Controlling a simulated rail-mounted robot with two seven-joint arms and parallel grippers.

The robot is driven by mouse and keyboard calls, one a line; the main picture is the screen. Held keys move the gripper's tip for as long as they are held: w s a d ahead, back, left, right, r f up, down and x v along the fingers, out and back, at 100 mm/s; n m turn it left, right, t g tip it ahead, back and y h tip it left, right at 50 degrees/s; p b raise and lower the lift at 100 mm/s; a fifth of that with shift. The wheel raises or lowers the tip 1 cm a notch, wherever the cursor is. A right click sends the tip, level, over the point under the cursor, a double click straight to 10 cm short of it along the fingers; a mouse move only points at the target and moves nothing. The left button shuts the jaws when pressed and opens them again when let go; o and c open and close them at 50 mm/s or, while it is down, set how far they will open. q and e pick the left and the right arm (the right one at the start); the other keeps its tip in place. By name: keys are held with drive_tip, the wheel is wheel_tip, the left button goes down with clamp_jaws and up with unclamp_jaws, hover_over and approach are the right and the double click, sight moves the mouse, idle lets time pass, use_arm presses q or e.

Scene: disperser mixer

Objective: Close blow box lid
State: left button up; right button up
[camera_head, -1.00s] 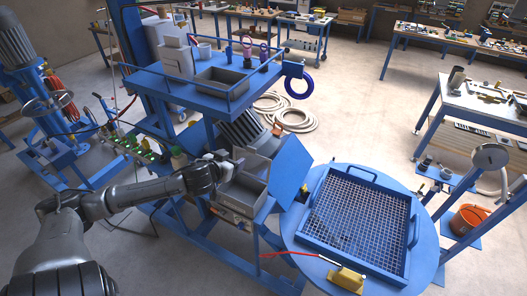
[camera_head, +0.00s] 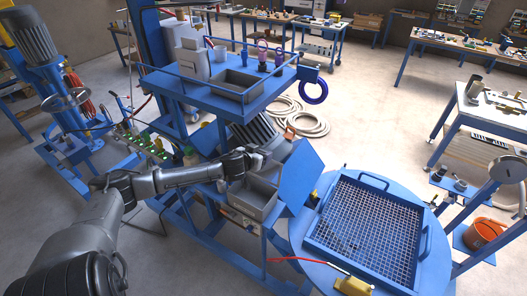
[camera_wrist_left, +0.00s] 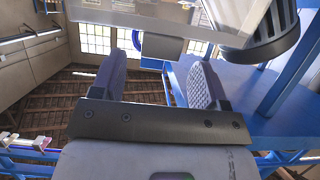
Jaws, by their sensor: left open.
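The blow box (camera_head: 252,204) is a grey open-topped box on the blue machine frame, in the middle of the head view. Its blue lid (camera_head: 300,178) stands open, tilted up on the box's right side. My left gripper (camera_head: 256,160) is just above the far left part of the box, left of the lid and apart from it. In the left wrist view its two padded fingers (camera_wrist_left: 160,80) are spread, with nothing between them. Part of the box's inside is hidden from the head view. My right gripper is not seen.
A blue shelf (camera_head: 200,92) with a grey bin (camera_head: 243,84) hangs over the box's far side, close above my left arm. A round blue table (camera_head: 300,232) with a mesh sieve (camera_head: 365,222) stands right of the lid. Coiled hoses (camera_head: 303,122) lie on the floor behind.

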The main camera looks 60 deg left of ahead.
sight(263, 151)
use_arm(q)
drive_tip(key=shift+x, duration=1.5)
drive_tip(key=c, duration=1.2)
clamp_jaws()
